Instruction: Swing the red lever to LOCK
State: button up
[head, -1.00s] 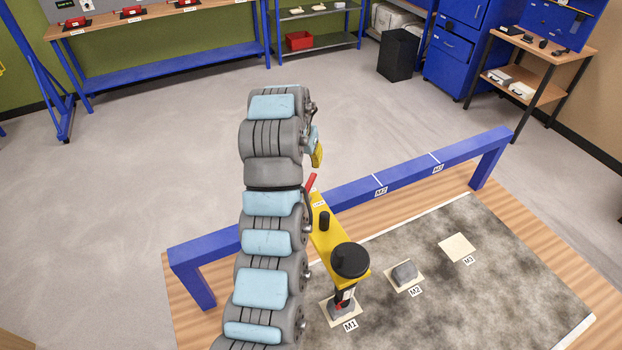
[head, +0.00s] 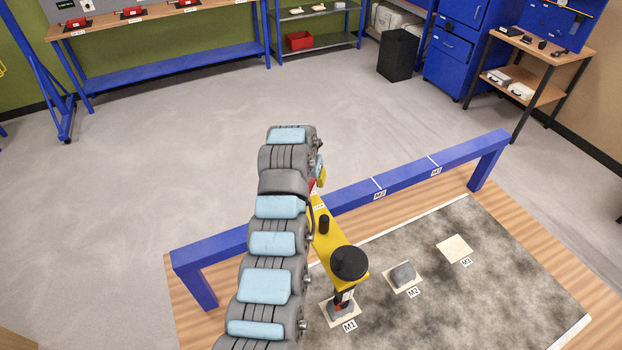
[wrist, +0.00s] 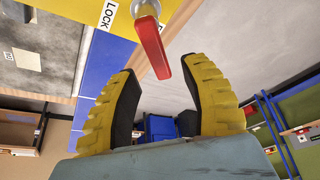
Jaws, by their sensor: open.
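The red lever (wrist: 151,45) hangs from a round metal pivot in the upper middle of the wrist view, on the yellow carriage (wrist: 75,10). A white LOCK label (wrist: 108,14) sits just left of the pivot, and the lever points away from it. My gripper (wrist: 160,68) is open, with its yellow and black fingers on either side of the lever's free end. In the head view my arm mostly hides the lever; a bit of red (head: 312,184) shows beside my gripper's yellow finger (head: 321,176).
The carriage rides on a blue rail (head: 405,186) with M2 and M3 marks. Its black-topped tool (head: 348,263) stands over the M1 pad. Open floor lies behind the rail.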

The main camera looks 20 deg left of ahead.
jog(key=shift+p+x, duration=0.3)
jog(key=shift+x, duration=0.8)
grip_shut()
